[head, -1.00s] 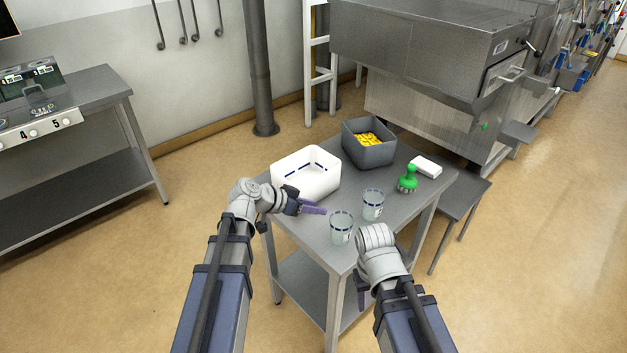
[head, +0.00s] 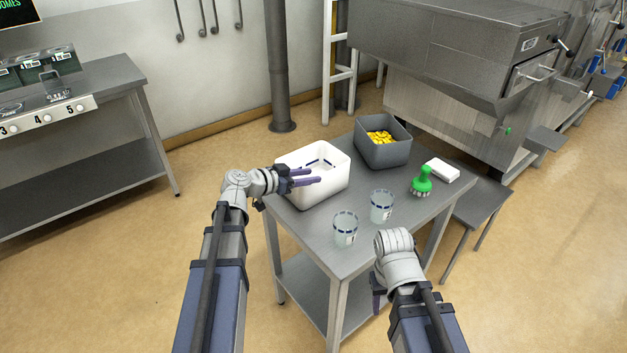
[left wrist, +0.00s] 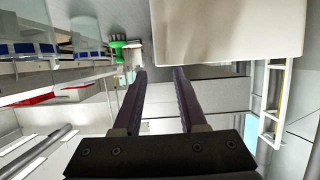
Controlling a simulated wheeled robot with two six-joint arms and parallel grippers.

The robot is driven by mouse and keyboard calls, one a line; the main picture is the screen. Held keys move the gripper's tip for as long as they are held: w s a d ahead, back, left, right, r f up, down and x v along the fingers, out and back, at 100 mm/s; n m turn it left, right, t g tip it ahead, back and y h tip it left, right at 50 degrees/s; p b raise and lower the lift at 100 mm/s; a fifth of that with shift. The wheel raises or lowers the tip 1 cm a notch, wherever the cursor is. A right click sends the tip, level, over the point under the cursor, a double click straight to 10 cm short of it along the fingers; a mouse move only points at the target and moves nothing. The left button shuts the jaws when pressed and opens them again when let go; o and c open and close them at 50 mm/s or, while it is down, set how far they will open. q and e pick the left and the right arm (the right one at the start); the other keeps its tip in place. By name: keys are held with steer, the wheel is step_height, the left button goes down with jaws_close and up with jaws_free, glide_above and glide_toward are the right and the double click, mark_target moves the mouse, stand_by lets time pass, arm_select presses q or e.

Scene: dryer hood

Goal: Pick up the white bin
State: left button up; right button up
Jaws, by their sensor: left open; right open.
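The white bin (head: 325,190) stands upright and open-topped on the left part of the grey metal table (head: 345,262). Its inside looks empty apart from dark blue marks on the wall. My left gripper (head: 316,176) is open, its purple fingers overlapping the bin's near left side in the head view. In the left wrist view the open fingers (left wrist: 159,74) are empty, with the pale bin wall (left wrist: 215,32) beyond and above them. I cannot tell whether they touch it. My right gripper (head: 378,302) is open, low by the table's front edge, and mostly hidden by its wrist.
A large steel machine (head: 450,70) stands behind.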

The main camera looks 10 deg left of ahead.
mark_target(328, 172)
arm_select(q)
steer(key=shift+f, duration=0.15)
steer(key=shift+b+x, duration=0.5)
steer(key=shift+x, duration=0.7)
steer(key=shift+b+x, duration=0.75)
steer(key=shift+x, duration=2)
steer(key=shift+r, duration=0.2)
jaws_close()
